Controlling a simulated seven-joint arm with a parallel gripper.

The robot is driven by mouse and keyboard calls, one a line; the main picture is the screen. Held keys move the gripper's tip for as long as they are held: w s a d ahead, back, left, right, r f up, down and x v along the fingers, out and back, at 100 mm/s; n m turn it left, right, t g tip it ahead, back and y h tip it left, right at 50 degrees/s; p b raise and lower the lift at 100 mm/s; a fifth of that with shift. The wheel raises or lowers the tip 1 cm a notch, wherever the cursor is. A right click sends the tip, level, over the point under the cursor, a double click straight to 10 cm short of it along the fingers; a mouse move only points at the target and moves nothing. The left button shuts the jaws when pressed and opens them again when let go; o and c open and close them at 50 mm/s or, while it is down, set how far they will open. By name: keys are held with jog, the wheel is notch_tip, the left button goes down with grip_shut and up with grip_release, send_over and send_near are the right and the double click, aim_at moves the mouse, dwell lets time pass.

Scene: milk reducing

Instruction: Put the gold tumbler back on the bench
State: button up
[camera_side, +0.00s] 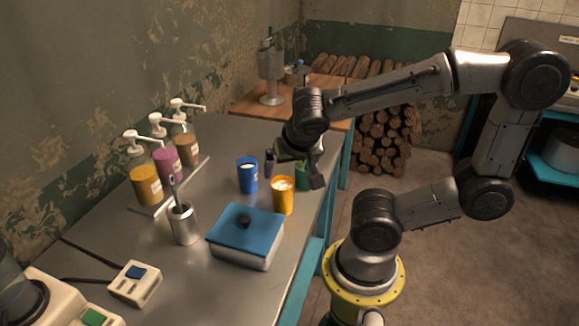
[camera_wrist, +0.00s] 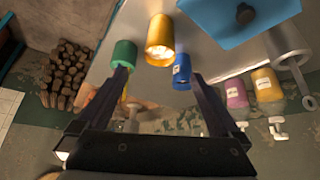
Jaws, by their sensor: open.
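The gold tumbler (camera_side: 283,197) stands upright on the metal bench (camera_side: 218,276), near its right edge, with something pale inside its top. In the wrist view the tumbler (camera_wrist: 160,42) lies beyond the fingertips, between their lines. My gripper (camera_side: 293,174) is open and empty, just behind the tumbler in the side view and apart from it. Its two fingers also show in the wrist view (camera_wrist: 160,78). A blue cup (camera_side: 247,176) stands to the left of the tumbler. A green cup (camera_side: 302,178) stands behind it, partly hidden by my gripper.
A blue-lidded box (camera_side: 245,235) sits in front of the tumbler. A metal pot with a utensil (camera_side: 183,224) and several pump bottles (camera_side: 168,163) stand left. A wooden table (camera_side: 245,106) and stacked logs (camera_side: 385,140) are behind. Bare bench lies left of the blue cup.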

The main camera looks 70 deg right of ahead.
jog(key=s+a+r+n+t+y, duration=0.2)
jog(key=a+r+n+y, duration=0.3)
jog(key=a+n, duration=0.3)
jog(key=n, duration=0.3)
jog(key=shift+s+a+r, duration=0.3)
jog(key=shift+s+r, duration=0.05)
jog(key=shift+s, duration=0.05)
